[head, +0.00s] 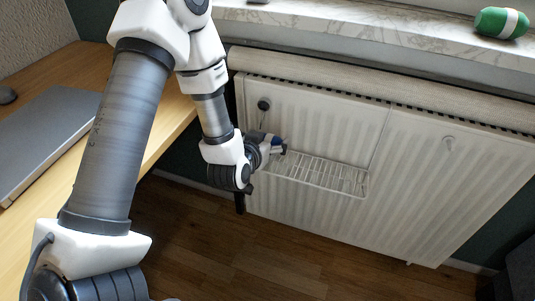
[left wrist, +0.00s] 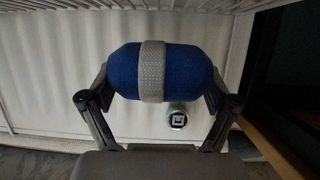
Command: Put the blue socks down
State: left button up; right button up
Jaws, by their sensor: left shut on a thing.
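My left gripper (head: 280,148) is in front of the radiator, close to the left end of a white wire rack (head: 325,176) that hangs on it. In the left wrist view the left gripper (left wrist: 158,90) is shut on the blue socks (left wrist: 198,70), a rolled blue bundle with a light grey band around its middle. A finger presses on each end of the roll. The right gripper is not in view.
The white radiator (head: 415,190) stands under a marble windowsill (head: 400,35), where a green roll with a white band (head: 501,23) lies. A wooden desk (head: 170,115) with a grey laptop (head: 45,135) is at the left. The wooden floor (head: 300,260) is clear.

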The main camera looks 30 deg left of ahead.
pick_arm(q)
notch_tip(320, 180, down, 4)
jog(key=shift+d+r+b, duration=0.1)
jog(key=shift+r+b, duration=0.15)
jog(key=shift+b, duration=0.25)
jog(key=shift+r, duration=0.15)
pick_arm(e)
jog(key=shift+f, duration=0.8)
pick_arm(q)
jog(key=shift+s, duration=0.1)
jog(key=o, duration=0.8)
jog(key=shift+f, duration=0.2)
jog(key=shift+o, duration=0.2)
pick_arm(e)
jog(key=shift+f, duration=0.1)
